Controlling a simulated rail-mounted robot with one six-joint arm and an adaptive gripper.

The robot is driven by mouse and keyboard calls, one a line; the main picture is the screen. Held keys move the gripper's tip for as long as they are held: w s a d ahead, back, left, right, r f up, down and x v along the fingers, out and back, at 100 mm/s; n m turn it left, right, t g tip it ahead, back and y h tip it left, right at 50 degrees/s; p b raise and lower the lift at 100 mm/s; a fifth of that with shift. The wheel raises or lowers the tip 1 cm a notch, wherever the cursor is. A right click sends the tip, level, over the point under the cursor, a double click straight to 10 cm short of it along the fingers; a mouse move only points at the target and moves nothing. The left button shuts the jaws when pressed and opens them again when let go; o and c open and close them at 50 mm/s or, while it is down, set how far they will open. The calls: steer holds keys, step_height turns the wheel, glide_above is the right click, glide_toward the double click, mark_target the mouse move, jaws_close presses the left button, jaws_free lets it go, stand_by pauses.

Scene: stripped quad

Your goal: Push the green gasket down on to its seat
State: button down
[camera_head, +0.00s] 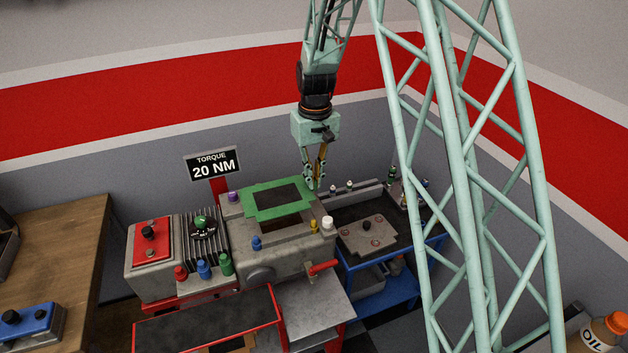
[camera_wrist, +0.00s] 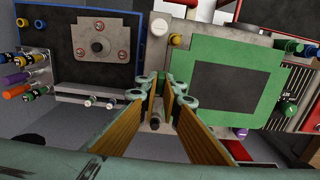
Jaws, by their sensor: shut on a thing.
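The green gasket (camera_head: 262,211) is a flat frame with a large dark opening. In the head view it shows over the top of the grey engine block (camera_head: 262,262), and its outline is offset from the block's opening (camera_head: 281,231). Any gap below it is hard to judge. My gripper (camera_head: 316,186) points down at the gasket's right edge, shut on that edge. In the wrist view my gripper (camera_wrist: 161,84) is at the left side of the gasket (camera_wrist: 267,100). The fingers hide the exact grip, and the gasket covers part of the seat.
Coloured knobs and caps stand on the block, including a white cap (camera_head: 327,223) and a blue one (camera_head: 256,243). A blue cart (camera_head: 386,286) with a dark top stands right. A torque sign (camera_head: 213,165) rises behind. A red-edged tray (camera_head: 212,320) lies in front.

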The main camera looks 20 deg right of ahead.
steer(key=shift+f, duration=0.15)
steer(key=b, duration=0.3)
glide_above(314, 210)
steer(key=shift+f, duration=2.7)
steer(key=shift+f+b, duration=1.75)
steer(key=shift+f, duration=0.35)
stand_by(1.5)
steer(key=c, duration=2.7)
jaws_free()
steer(key=shift+c, duration=0.2)
steer(key=shift+r, duration=0.1)
